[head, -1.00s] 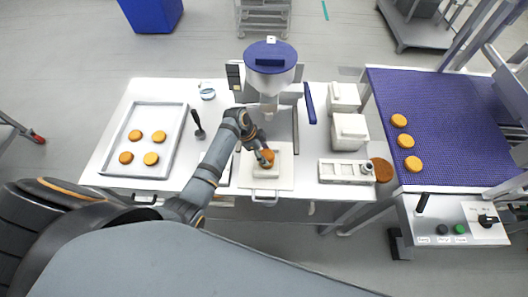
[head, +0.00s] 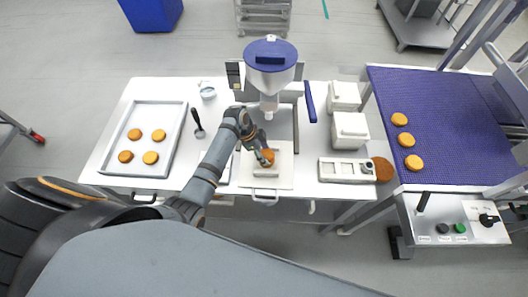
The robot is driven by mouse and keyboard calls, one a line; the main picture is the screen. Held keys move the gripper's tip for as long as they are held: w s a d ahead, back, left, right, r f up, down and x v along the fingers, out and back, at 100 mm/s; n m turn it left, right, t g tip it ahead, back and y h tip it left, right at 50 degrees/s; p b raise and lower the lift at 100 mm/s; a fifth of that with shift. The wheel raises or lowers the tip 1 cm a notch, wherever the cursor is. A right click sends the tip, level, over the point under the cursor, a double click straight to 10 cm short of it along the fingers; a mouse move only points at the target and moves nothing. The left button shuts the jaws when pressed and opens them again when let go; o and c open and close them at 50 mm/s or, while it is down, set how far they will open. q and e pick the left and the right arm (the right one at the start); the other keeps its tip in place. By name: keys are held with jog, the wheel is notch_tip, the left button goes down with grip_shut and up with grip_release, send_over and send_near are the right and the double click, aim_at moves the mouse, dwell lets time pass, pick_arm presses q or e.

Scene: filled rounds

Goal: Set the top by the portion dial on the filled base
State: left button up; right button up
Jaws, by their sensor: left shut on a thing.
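My left gripper (head: 265,157) is shut on a round orange-brown top (head: 268,156). It holds the top over the pale block on the white board (head: 284,178), below the spout of the depositor (head: 270,70) with the blue lid. Whether a filled base lies under the top is hidden by the top and gripper. The portion dial cannot be made out for certain; a black knob (head: 487,219) shows on the white panel at the right. My right gripper is not in view.
A tray (head: 172,116) with several rounds lies at the left of the table. A blue conveyor (head: 455,110) at the right carries 3 rounds. White tubs (head: 350,130) and a pale box (head: 345,170) stand right of the board. A brown disc (head: 383,169) lies beside the box.

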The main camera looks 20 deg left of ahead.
pick_arm(q)
jog(key=shift+f, duration=0.45)
jog(key=o, duration=0.9)
jog(key=shift+c, duration=0.2)
jog(key=shift+o, duration=0.2)
jog(key=o, duration=0.3)
jog(key=shift+r, duration=0.1)
notch_tip(320, 180, up, 5)
jog(key=p, duration=0.5)
jog(key=shift+r, duration=0.1)
jog(key=shift+r+p, duration=0.7)
jog(key=shift+r, duration=0.15)
